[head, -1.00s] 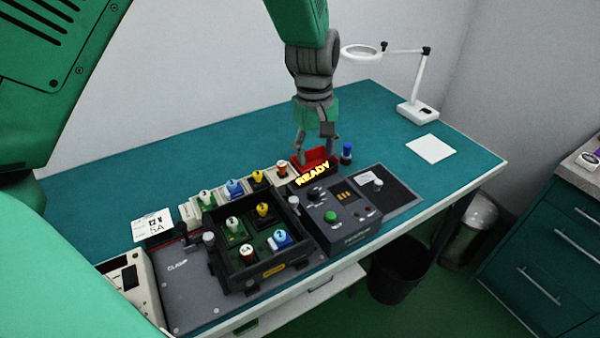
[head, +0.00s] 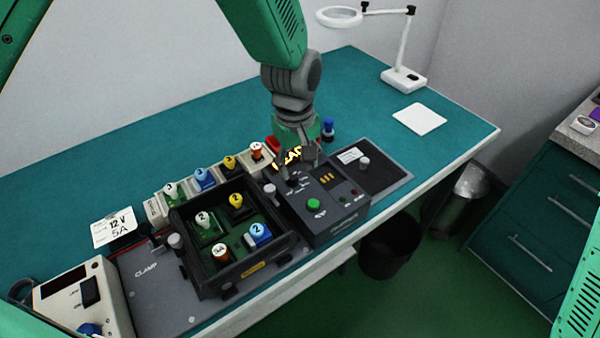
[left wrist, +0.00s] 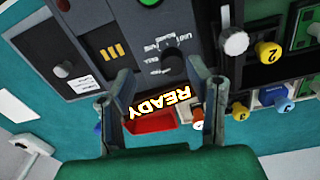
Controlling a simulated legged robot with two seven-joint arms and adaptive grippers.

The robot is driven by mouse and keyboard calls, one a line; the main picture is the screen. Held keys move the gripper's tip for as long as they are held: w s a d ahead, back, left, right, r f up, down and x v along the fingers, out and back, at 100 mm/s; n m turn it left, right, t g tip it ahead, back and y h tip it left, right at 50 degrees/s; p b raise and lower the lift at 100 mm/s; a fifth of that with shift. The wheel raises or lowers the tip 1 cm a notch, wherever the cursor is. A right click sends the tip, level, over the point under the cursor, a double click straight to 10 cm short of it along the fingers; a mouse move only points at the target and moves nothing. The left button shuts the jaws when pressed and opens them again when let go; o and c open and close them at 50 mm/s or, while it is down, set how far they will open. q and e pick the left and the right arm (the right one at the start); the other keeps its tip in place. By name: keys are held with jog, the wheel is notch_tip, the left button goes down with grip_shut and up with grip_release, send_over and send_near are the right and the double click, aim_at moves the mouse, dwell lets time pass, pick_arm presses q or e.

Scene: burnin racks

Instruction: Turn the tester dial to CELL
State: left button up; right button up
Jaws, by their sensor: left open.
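The tester (head: 330,207) is a dark grey box on the bench with a green button and yellow marks. Its dial (left wrist: 172,62) is a black knob in the left wrist view, with small labels around it too blurred to read surely. In the head view the gripper partly covers the dial area. My left gripper (head: 298,170) is over the back part of the tester, below the arm. In the left wrist view its open fingers (left wrist: 158,78) stand apart, empty, with the dial seen between and just beyond their tips. Contact cannot be told. My right gripper is out of view.
A glowing READY sign (left wrist: 160,103) and a red tray (left wrist: 150,122) lie behind the tester. A black fixture (head: 220,288) with several coloured-knob modules stands to its left. A dark plate (head: 385,180) with a knob is on the right. The bench's back is clear.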

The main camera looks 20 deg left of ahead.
aim_at(293, 174)
pick_arm(q)
jog(key=a+f, duration=0.2)
jog(key=f, duration=0.1)
jog(key=shift+s+a+f, duration=0.15)
jog(key=shift+a+f, duration=0.05)
jog(key=shift+a, duration=0.1)
jog(key=shift+a+f, duration=0.2)
jog(key=shift+f, duration=0.15)
jog(key=shift+d+r, duration=0.1)
jog(key=shift+d, duration=0.95)
jog(key=c, duration=0.3)
jog(key=shift+d+r, duration=0.1)
jog(key=shift+d, duration=0.1)
grip_shut()
jog(key=shift+r, duration=0.1)
jog(key=shift+w+a, duration=0.2)
jog(key=shift+a, duration=0.5)
jog(key=shift+d, duration=0.1)
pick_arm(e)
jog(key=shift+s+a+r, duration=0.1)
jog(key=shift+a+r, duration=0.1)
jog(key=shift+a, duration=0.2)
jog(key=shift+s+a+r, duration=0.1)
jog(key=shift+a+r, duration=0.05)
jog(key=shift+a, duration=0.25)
pick_arm(q)
jog(key=shift+d, duration=0.15)
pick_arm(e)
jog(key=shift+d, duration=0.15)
